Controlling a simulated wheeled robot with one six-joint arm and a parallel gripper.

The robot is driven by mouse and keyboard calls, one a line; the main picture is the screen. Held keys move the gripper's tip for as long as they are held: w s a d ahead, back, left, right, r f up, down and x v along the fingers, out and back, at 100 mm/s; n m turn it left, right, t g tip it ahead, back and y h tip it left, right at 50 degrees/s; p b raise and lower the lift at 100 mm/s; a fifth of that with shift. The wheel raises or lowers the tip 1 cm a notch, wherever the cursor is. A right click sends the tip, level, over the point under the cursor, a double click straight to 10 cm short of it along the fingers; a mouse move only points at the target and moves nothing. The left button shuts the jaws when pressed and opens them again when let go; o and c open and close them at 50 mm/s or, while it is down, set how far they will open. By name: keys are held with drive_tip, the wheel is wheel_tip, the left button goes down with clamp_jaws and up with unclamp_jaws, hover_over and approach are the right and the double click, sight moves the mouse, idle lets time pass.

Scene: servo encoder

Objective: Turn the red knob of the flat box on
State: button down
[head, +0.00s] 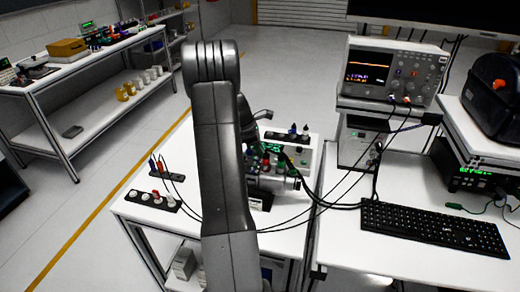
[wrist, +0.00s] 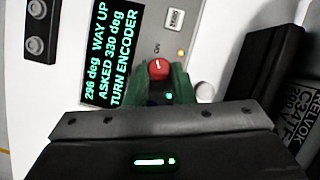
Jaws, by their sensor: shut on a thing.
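The box's dark screen (wrist: 110,55) shows green text: "296 deg", "WAY UP", "ASKED 330 deg", "TURN ENCODER". A small orange light (wrist: 181,53) is beside the knob. In the head view, the box (head: 305,160) is on the white table, partly hidden by my arm; I cannot make out the knob there.
A dark strip with pale round knobs (head: 153,200) lies at the table's left. Black cables (head: 325,205) cross the table to the instruments at right. A keyboard (head: 434,229) lies on the right-hand bench. In the wrist view, a black labelled device (wrist: 278,85) stands close right of the box.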

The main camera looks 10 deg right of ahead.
idle(0.3)
drive_tip(key=c, duration=1.2)
unclamp_jaws()
drive_tip(key=shift+c, duration=0.2)
drive_tip(key=shift+r, duration=0.1)
drive_tip(key=b+v, duration=0.1)
drive_tip(key=v, duration=1.2)
drive_tip(key=shift+r, duration=0.3)
drive_tip(key=shift+f, duration=0.15)
drive_tip(key=p+x, duration=0.1)
drive_tip(key=x, duration=1.2)
drive_tip(key=shift+f, duration=0.25)
